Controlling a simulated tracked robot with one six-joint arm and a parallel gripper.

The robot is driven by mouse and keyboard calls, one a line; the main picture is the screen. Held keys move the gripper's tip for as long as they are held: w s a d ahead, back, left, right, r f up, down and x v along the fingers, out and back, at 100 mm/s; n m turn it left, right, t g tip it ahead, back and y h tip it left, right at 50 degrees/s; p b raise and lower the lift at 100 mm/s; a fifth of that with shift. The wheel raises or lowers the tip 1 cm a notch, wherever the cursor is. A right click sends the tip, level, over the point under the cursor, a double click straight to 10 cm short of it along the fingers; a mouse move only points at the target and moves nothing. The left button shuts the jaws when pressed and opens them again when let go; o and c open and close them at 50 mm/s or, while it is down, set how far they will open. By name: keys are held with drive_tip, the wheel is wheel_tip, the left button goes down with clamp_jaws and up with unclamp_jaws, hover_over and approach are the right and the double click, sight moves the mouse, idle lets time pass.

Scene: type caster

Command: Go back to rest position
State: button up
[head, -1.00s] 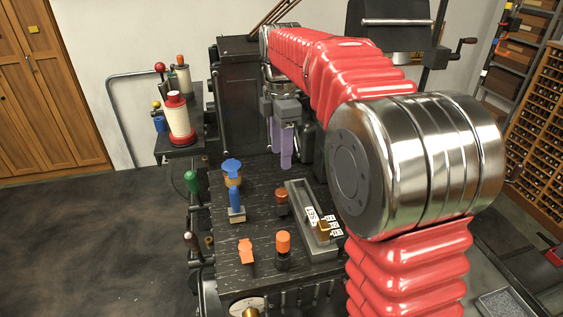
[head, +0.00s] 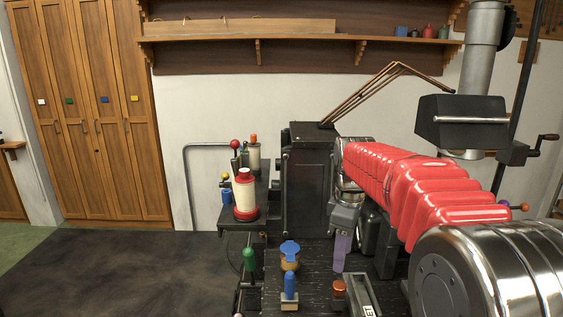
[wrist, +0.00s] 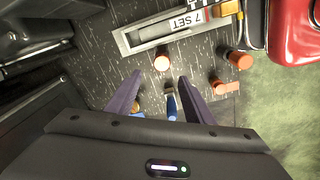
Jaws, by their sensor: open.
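My red-sleeved arm reaches from the lower right over the dark machine table (head: 320,290). My gripper (head: 342,250) hangs above the table with its purple fingers pointing down. In the wrist view my gripper (wrist: 160,95) has its two purple fingers spread apart, with nothing held between them. A blue-handled tool (wrist: 171,104) shows on the table beyond the gap; the same blue handle (head: 290,286) stands left of the gripper in the head view.
A metal tray (wrist: 150,36) with a "7 SET" label lies on the table near orange-topped knobs (wrist: 238,59). A black box (head: 462,122) is at the right. Open floor (head: 110,270) lies left.

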drive_tip(key=s+f+m+t, duration=0.2)
drive_tip(key=s+m+t, duration=0.3)
drive_tip(key=s+m, duration=0.7)
drive_tip(key=shift+s+m, duration=0.4)
drive_tip(key=shift+s, duration=7.25)
